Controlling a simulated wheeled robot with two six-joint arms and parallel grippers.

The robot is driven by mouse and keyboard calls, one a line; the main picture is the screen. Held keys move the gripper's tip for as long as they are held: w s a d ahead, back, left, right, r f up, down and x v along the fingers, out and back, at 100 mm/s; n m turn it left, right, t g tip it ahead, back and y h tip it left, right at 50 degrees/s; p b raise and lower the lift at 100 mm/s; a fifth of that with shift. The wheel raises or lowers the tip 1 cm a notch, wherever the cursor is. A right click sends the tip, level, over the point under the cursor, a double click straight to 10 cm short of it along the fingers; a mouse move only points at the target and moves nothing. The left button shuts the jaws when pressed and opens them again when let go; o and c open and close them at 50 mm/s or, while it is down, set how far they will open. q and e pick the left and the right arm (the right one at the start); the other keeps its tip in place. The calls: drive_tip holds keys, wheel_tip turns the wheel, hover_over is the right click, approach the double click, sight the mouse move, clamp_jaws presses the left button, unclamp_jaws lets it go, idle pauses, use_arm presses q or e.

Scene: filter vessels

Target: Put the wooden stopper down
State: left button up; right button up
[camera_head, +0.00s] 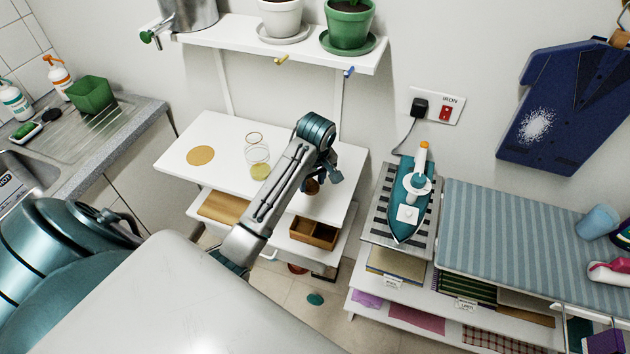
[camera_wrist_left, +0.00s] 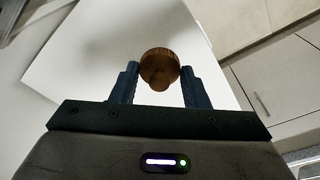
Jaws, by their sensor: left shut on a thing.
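My left gripper (camera_head: 324,182) is over the right part of the white table (camera_head: 225,130). It is shut on the wooden stopper (camera_head: 312,187), a small brown piece partly hidden by the gripper and arm. In the left wrist view the stopper (camera_wrist_left: 160,62) sits between the two blue fingers of the gripper (camera_wrist_left: 160,82), its round broad end and narrower knob showing. The white table top (camera_wrist_left: 95,50) is behind it. I cannot tell the exact height of the stopper above the table. My right gripper is not in view.
A glass with yellowish liquid (camera_head: 258,162) stands on the table, left of my arm. A round cork mat (camera_head: 200,155) lies further left. A wooden compartment box (camera_head: 314,232) is on the lower shelf. The iron (camera_head: 409,200) stands right. Potted plants (camera_head: 349,25) are on the shelf above.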

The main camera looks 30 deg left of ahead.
use_arm(q)
drive_tip(key=w, duration=0.1)
drive_tip(key=w+a, duration=0.1)
drive_tip(key=w+p, duration=0.1)
drive_tip(key=shift+w+a, duration=0.25)
drive_tip(key=f+p, duration=0.2)
drive_tip(key=f, duration=0.1)
drive_tip(key=shift+w, duration=0.2)
drive_tip(key=shift+f, duration=0.35)
drive_tip(key=shift+f, duration=0.15)
drive_tip(key=o, duration=0.9)
drive_tip(key=shift+o, duration=0.2)
